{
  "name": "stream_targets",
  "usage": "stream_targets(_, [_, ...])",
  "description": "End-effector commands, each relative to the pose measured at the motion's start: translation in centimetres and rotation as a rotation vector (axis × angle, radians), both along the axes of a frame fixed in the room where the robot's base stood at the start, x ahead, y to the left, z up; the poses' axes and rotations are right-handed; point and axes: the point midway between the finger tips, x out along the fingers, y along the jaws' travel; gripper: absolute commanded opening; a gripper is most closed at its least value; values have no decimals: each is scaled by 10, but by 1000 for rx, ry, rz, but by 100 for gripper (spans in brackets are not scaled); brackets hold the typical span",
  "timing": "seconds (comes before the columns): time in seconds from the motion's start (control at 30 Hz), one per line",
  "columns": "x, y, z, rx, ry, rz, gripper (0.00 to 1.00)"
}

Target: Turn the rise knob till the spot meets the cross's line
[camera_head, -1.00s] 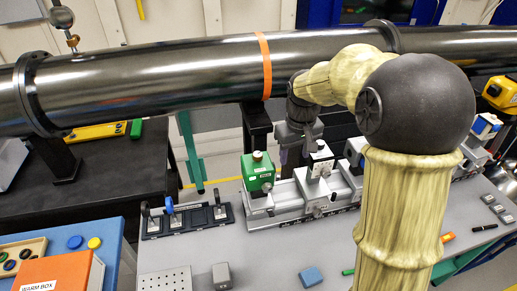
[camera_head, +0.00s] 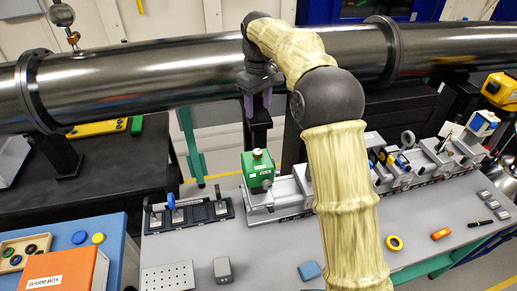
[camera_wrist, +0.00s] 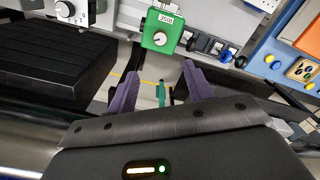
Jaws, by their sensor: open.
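My gripper (camera_head: 256,104) is open and empty, above and behind the green box (camera_head: 258,170) at the left end of the rail. The wrist view shows its two purple fingers (camera_wrist: 160,76) apart, with nothing between them. A grey unit farther left bears another round knob (camera_wrist: 64,9). I cannot make out the spot or the cross. My arm hides the middle of the rail in the head view.
The dark beam pipe (camera_head: 160,75) runs across behind the bench, close to my gripper. A black holder (camera_head: 190,214) with several pieces stands left of the rail (camera_head: 285,208). Optics stand along its right part.

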Motion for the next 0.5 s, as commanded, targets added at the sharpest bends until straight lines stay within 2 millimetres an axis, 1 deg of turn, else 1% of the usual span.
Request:
stream_targets(0.17, [0,0,-7,-1,2,-1,51])
stream_targets(0.27, [0,-1,-18,-1,3,-1,51])
stream_targets(0.37, [-1,-1,-33,-1,4,-2,51])
stream_targets(0.5, [-1,-1,-57,-2,5,-2,51])
